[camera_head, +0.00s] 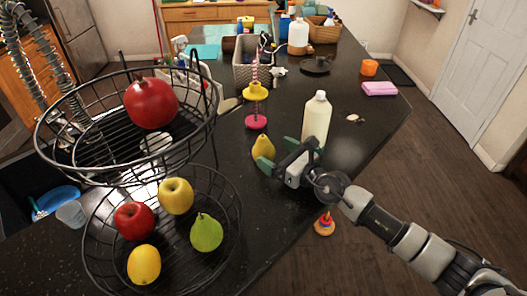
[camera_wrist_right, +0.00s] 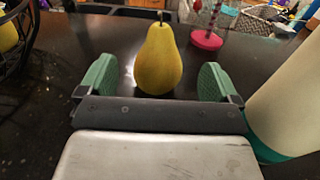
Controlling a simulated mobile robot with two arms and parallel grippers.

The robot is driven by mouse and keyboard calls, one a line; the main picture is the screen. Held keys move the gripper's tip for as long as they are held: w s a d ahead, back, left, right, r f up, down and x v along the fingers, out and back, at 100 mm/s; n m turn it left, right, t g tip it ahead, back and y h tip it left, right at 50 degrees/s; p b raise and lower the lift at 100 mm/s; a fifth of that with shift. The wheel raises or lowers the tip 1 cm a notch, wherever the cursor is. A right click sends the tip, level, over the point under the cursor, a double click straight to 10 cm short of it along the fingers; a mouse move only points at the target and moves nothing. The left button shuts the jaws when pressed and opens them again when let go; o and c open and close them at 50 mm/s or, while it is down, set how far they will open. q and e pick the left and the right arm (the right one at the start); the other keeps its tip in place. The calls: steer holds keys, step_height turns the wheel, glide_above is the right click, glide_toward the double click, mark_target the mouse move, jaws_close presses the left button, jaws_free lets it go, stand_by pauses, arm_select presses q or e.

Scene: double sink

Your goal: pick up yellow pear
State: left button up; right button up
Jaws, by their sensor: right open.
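The yellow pear (camera_head: 263,147) stands upright on the black counter, to the right of the wire basket. My right gripper (camera_head: 287,155) is beside it in the head view, between the pear and a white bottle. In the right wrist view the pear (camera_wrist_right: 159,60) stands upright between and slightly beyond the two green fingers of the right gripper (camera_wrist_right: 158,82). The fingers are open with a gap on each side of the pear, and they hold nothing. My left gripper is not seen in the head view.
A white bottle (camera_head: 316,118) stands close to the right gripper; its side (camera_wrist_right: 290,100) shows at right in the wrist view. A two-tier wire fruit basket (camera_head: 238,190) stands left. A pink-based candle stand (camera_head: 256,122) is behind the pear.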

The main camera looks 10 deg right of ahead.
mark_target(270, 149)
steer(key=x, duration=0.5)
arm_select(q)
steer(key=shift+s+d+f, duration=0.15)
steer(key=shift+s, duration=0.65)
arm_select(e)
steer(key=shift+s, duration=0.1)
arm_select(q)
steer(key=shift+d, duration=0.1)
arm_select(e)
steer(key=shift+d, duration=0.1)
steer(key=shift+c, duration=0.2)
steer(key=shift+c, duration=1.2)
steer(key=c, duration=0.8)
steer(key=shift+o, duration=0.2)
steer(key=shift+r, duration=0.1)
